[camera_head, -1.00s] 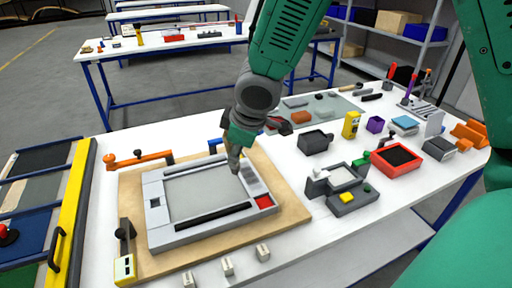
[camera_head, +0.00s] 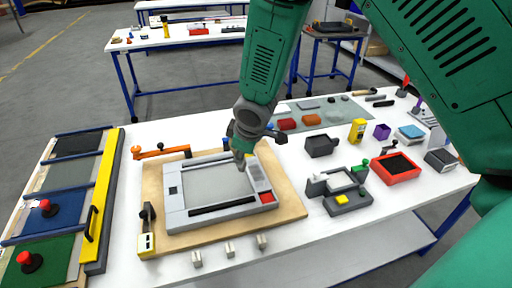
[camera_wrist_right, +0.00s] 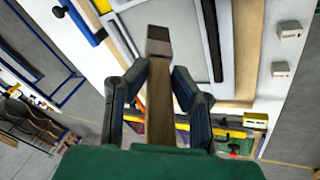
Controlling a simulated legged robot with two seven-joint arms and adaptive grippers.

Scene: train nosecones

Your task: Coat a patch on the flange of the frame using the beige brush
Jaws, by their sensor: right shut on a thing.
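The grey frame (camera_head: 176,217) lies flat on a wooden board, with a light grey panel inside it. Its right flange (camera_head: 257,174) has a pale strip and a red patch (camera_head: 267,197) at the near end. My right gripper (camera_head: 240,142) is over the frame's far right corner. In the right wrist view, the right gripper (camera_wrist_right: 158,82) is shut on the beige brush (camera_wrist_right: 160,112), whose dark tip (camera_wrist_right: 158,40) points toward the frame. I cannot tell whether the tip touches the flange. My left gripper is not in view.
The wooden board (camera_head: 290,204) extends around the frame. An orange clamp (camera_head: 165,151) and a yellow-black one (camera_head: 147,235) stand at its left. Small white blocks (camera_head: 230,250) line the front. A grey fixture (camera_head: 345,200) and red bin (camera_head: 396,170) are on the right.

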